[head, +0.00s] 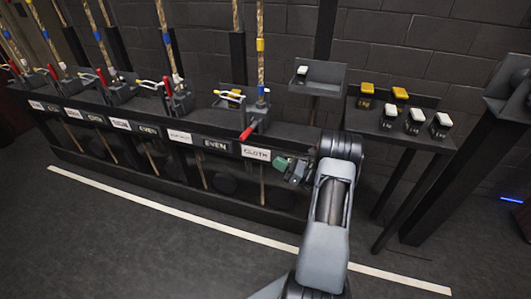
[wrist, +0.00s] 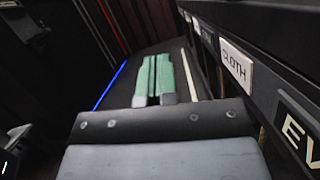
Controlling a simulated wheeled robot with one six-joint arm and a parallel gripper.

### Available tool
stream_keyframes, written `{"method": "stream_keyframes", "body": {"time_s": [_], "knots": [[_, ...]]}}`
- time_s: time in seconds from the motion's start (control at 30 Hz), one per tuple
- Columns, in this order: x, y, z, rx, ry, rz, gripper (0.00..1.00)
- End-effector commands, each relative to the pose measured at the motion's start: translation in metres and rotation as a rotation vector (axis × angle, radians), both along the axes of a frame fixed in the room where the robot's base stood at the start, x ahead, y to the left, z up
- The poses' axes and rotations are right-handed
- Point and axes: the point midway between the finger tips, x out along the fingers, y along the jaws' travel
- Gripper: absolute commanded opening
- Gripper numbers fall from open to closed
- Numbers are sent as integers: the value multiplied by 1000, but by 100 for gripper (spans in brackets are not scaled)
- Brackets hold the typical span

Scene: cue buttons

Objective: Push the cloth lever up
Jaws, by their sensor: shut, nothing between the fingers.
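The cloth lever has a red handle (head: 249,130) and sits on the rail above the white CLOTH label (head: 256,153) in the head view. Its handle is tilted down toward the front, at the base of a rope with yellow and blue bands. My gripper (head: 281,163) is just right of the label and below the lever, apart from the handle. In the wrist view my gripper's green fingers (wrist: 159,75) are together with nothing between them. The CLOTH label (wrist: 236,66) is to their right; the lever is not visible there.
Several other levers with ropes line the rail to the left, including a red-handled one (head: 183,85). A small shelf (head: 317,88) and a side table (head: 428,138) with white and yellow buttons stand right. A white floor line (head: 200,223) crosses open floor in front.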

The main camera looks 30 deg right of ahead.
Motion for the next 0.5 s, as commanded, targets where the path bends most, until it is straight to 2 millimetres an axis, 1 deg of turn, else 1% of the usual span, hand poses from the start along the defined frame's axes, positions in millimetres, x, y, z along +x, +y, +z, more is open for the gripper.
{"method": "stream_keyframes", "body": {"time_s": [0.17,0.5], "knots": [[20,18,8,-1,-1,5,0],[67,56,27,-2,-2,5,0]]}}
